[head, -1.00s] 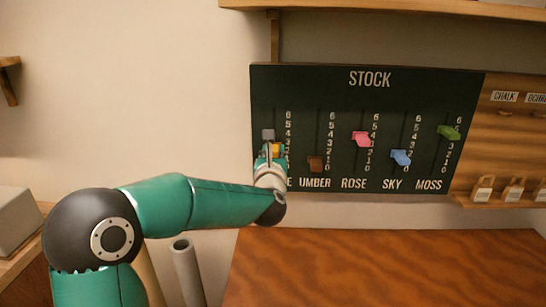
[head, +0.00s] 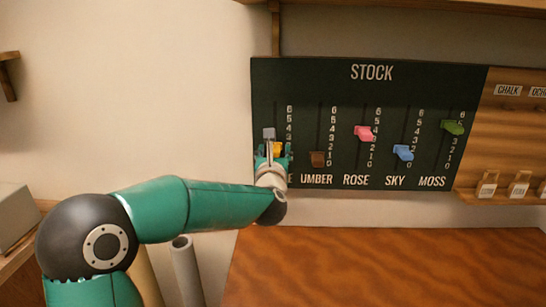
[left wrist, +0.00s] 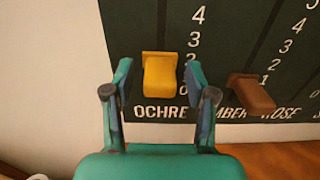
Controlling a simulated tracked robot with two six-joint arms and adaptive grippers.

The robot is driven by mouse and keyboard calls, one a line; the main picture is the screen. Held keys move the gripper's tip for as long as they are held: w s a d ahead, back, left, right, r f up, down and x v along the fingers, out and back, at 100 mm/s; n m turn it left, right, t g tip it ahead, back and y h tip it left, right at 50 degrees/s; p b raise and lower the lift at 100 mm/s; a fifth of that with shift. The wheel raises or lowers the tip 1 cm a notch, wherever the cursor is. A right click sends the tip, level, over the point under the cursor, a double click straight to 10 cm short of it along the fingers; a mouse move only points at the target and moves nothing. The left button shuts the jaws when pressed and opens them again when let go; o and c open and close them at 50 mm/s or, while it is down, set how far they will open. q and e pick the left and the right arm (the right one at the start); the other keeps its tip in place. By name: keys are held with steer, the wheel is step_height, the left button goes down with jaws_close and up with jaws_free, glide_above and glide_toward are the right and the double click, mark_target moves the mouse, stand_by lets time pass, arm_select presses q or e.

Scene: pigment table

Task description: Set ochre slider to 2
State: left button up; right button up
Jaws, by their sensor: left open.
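The ochre slider (head: 278,148) is a yellow-orange knob on the leftmost track of the dark STOCK board (head: 400,85). In the left wrist view the ochre slider (left wrist: 160,76) is in plain sight, low on its track, around the 1 to 2 marks; its exact mark is hard to read. My left gripper (head: 273,156) is in front of the board at this knob. In the left wrist view my left gripper (left wrist: 158,78) is open, one finger on each side of the knob, with gaps showing. My right gripper is not in view.
The brown umber slider (head: 317,159) is close to the right of my left gripper. The pink rose (head: 364,133), blue sky (head: 403,152) and green moss (head: 453,127) sliders stand further right. A wooden table (head: 380,265) is below the board; its visible top is clear.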

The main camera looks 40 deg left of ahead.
arm_select(q)
steer(key=v, duration=1.2)
